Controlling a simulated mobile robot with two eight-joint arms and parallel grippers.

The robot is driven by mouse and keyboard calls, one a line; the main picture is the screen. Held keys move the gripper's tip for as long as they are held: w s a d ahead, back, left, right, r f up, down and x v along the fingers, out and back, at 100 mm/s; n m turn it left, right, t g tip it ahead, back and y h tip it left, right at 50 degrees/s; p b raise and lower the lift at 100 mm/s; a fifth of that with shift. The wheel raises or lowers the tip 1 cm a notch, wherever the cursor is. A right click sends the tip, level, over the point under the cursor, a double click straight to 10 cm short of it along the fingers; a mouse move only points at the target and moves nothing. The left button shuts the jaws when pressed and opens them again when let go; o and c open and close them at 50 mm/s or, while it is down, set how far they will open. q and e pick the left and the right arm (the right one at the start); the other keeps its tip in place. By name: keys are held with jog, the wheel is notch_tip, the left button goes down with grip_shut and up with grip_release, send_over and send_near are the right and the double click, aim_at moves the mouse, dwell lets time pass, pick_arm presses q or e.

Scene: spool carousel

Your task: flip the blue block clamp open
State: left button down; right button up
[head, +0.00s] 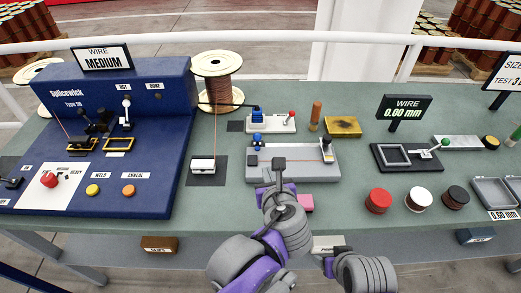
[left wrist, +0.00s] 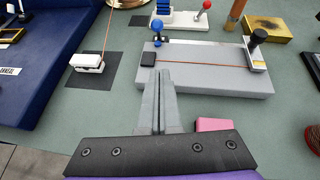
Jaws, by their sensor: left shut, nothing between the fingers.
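A grey block (head: 292,160) stands on the bench in front of me, with a thin copper-coloured wire along its top. At its left end is a small clamp with a blue knob (head: 257,138), which also shows in the left wrist view (left wrist: 157,42). A silver clamp with a black knob (head: 327,150) is at the right end. My left gripper (head: 279,163) is shut and empty, over the block's near side and right of the blue knob. Its fingers (left wrist: 162,75) hide part of the block's front. Whether the blue clamp is latched is too small to tell. My right gripper is out of view.
Behind the block is a white base with a blue part and red-knobbed lever (head: 272,122). A pink block (head: 305,202) lies close in front. A white wire holder (head: 203,165) is to the left. Red, white and dark spools (head: 378,200) stand to the right.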

pick_arm(q)
send_near(257, 140)
jog(key=f, duration=0.1)
jog(key=w+f, duration=0.1)
jog(key=f, duration=0.1)
jog(key=w+f, duration=0.1)
jog(key=f, duration=0.1)
jog(key=shift+f, duration=0.25)
jog(key=shift+w+a+r, duration=0.1)
jog(key=shift+w+r, duration=0.15)
jog(key=shift+w, duration=0.35)
jog(key=shift+w+r, duration=0.25)
jog(key=shift+w, duration=0.3)
jog(key=shift+w+a+r, duration=0.1)
jog(key=shift+w, duration=0.4)
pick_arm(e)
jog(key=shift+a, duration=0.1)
